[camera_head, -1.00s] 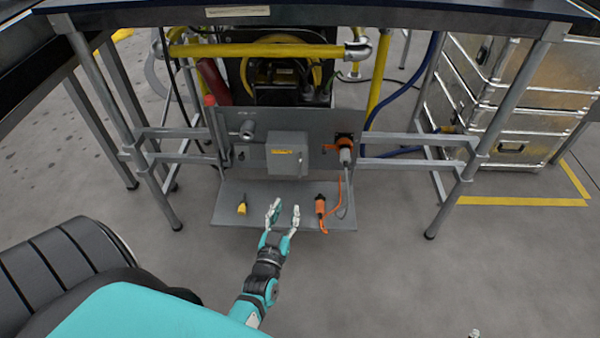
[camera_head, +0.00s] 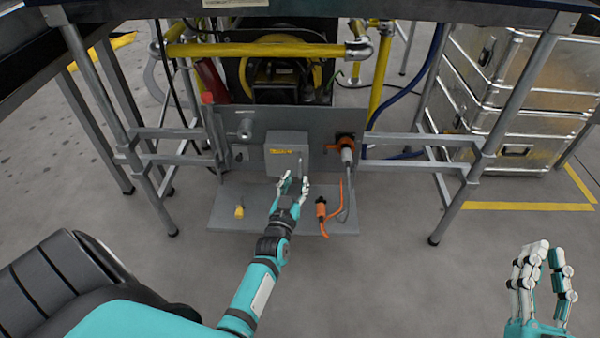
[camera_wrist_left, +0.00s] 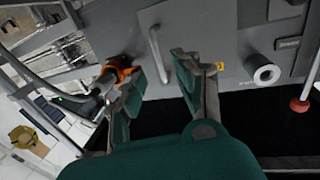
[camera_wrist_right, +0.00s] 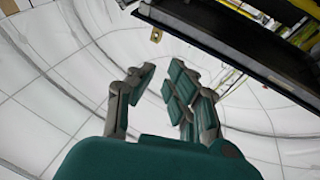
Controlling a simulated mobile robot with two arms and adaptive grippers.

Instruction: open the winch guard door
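The winch guard door appears to be the front of the grey box (camera_head: 284,157) with a yellow label, in the middle of the upright panel. It looks shut. Its bar handle (camera_head: 300,165) is on its right side and also shows in the left wrist view (camera_wrist_left: 154,45). My left gripper (camera_head: 294,181) is at the lower front of the box, fingers apart. In the left wrist view the handle's end lies between the open fingers (camera_wrist_left: 160,75); contact cannot be told. My right gripper (camera_head: 544,260) is open and empty over the floor at right.
A yellow block (camera_head: 239,212) and an orange connector (camera_head: 321,210) lie on the grey shelf (camera_head: 225,195) below the box. An orange socket (camera_head: 345,141) with a cable is right of the box. A red-knobbed lever (camera_head: 208,98) stands left. Table legs flank the panel.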

